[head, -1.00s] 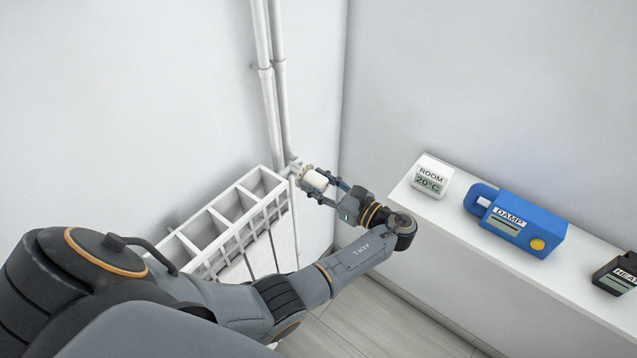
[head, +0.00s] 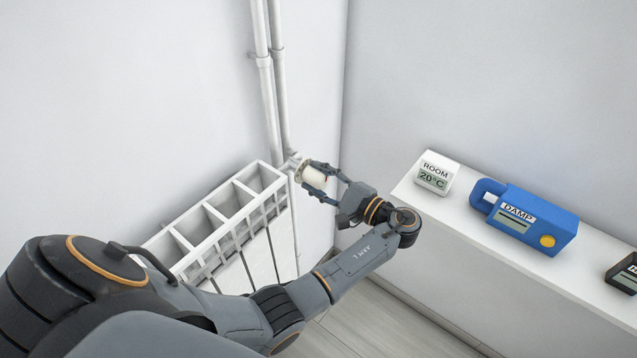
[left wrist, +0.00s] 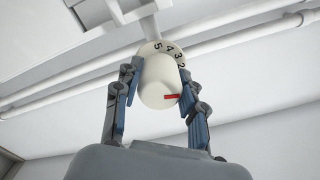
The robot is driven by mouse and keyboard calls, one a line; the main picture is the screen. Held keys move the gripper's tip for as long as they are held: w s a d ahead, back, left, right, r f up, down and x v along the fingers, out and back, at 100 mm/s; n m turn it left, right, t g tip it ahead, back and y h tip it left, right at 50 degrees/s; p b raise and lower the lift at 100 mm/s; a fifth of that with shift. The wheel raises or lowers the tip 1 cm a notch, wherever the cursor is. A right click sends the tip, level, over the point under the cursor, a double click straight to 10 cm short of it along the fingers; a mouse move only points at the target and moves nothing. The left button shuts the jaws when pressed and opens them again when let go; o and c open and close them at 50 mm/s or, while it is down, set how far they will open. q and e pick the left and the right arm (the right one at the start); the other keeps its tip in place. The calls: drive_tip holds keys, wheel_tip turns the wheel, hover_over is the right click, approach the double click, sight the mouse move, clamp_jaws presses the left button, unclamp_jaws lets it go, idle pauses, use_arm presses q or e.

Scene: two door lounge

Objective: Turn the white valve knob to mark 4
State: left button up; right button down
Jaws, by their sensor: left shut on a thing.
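The white valve knob (head: 314,177) sits at the end of the radiator, beside the pipes. In the left wrist view the knob (left wrist: 158,82) has a red line on its right side. Behind it is a pale dial ring (left wrist: 160,48) with black numbers; 5, 4, 3 and 2 show. The red line lies below the 2, away from the 4; any number beside it is hidden. My left gripper (head: 320,181) is shut on the knob, with one finger on each side. It also shows in the left wrist view (left wrist: 156,84). My right gripper is not in view.
A white radiator (head: 238,209) stands left of the knob, with vertical white pipes (head: 272,85) behind. On the white ledge at right are a ROOM display (head: 436,174) reading 20°C, a blue DAMP device (head: 527,219) and a dark device (head: 624,274).

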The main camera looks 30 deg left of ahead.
use_arm(q)
drive_tip(key=n+b, duration=0.1)
drive_tip(key=n, duration=0.1)
drive_tip(key=n+b, duration=0.1)
drive_tip(key=b, duration=0.1)
drive_tip(key=shift+f+n, duration=0.2)
drive_tip(key=shift+n, duration=0.2)
drive_tip(key=n+b, duration=0.4)
drive_tip(key=shift+n+b, duration=1.2)
drive_tip(key=shift+r+n+b, duration=0.2)
drive_tip(key=shift+n+b, duration=0.4)
